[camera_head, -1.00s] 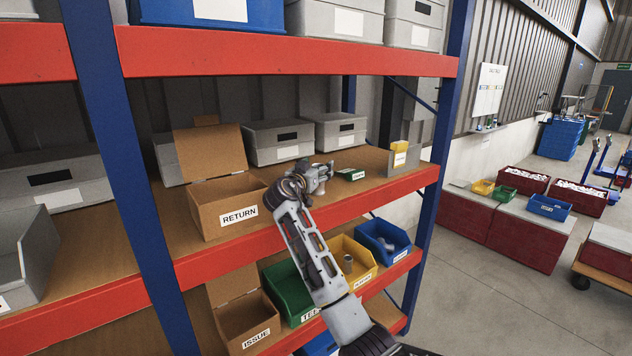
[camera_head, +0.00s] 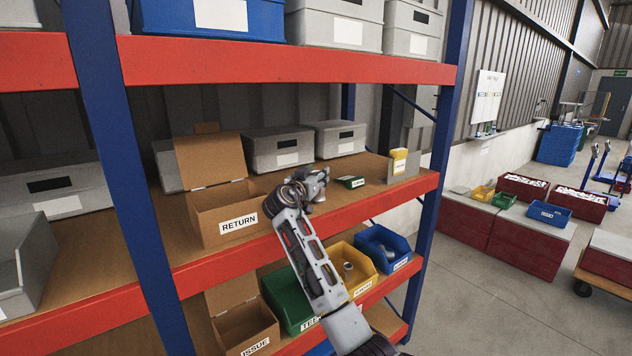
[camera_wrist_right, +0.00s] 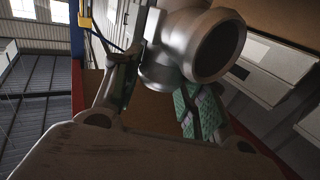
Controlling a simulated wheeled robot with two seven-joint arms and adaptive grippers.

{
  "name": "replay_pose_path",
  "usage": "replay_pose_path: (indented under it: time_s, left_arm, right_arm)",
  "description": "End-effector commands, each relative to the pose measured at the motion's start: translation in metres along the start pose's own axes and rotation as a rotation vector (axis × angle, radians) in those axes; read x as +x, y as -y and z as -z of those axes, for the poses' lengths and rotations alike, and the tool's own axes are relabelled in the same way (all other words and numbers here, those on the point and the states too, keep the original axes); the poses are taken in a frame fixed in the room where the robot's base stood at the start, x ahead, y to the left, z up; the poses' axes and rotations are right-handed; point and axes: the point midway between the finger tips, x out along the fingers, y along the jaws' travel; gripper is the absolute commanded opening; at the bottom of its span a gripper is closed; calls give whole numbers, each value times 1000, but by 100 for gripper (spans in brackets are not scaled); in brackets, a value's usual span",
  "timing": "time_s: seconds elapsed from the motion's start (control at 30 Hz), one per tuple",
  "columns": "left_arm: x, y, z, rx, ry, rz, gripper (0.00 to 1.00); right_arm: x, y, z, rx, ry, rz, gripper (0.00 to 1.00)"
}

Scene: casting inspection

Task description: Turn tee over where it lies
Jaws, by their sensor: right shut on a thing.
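The tee (camera_wrist_right: 190,45) is a grey metal pipe fitting. In the right wrist view it sits between my fingers, with a round open end facing the camera's right side. My right gripper (camera_head: 312,184) is shut on it over the middle shelf, near the shelf's front edge. In the head view the tee (camera_head: 319,180) is small and partly hidden by the gripper, so I cannot tell whether it touches the shelf. My left gripper is not in view.
An open cardboard box marked RETURN (camera_head: 228,220) stands left of my gripper. A small green box (camera_head: 350,182) lies close on the right, with a yellow item in a grey holder (camera_head: 399,162) beyond. Grey lidded bins (camera_head: 278,148) stand behind. Coloured bins (camera_head: 352,268) fill the shelf below.

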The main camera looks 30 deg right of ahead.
Motion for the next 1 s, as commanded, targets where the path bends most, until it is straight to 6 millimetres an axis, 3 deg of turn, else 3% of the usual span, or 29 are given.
replay_pose_path:
  time_s: [0.27, 1.0]
  left_arm:
    - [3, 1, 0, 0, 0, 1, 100]
    - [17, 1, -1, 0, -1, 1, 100]
  right_arm:
    - [0, 0, 13, 2, -2, 0, 0]
    - [0, 0, 91, 3, -3, 0, 0]
